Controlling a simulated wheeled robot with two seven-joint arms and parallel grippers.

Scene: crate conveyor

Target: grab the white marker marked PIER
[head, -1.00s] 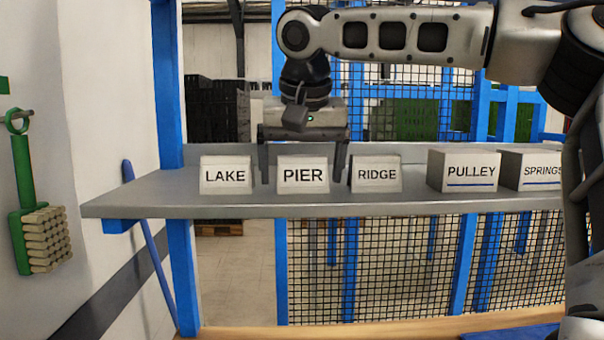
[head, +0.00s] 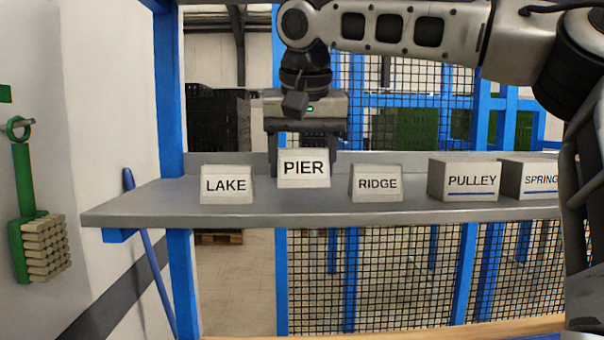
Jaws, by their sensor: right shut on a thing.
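The white marker marked PIER (head: 303,178) is in the middle of the head view, a little above the grey shelf (head: 300,212). My right gripper (head: 305,152) comes down from above and behind it and is shut on it. The marker hides most of the fingertips. The marker is upright with its label facing me. My left gripper is not in view.
A LAKE marker (head: 226,192) stands on the shelf to the left and a RIDGE marker (head: 377,190) to the right. Boxes marked PULLEY (head: 463,188) and SPRING (head: 540,188) stand further right. A green brush (head: 38,230) hangs on the left wall.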

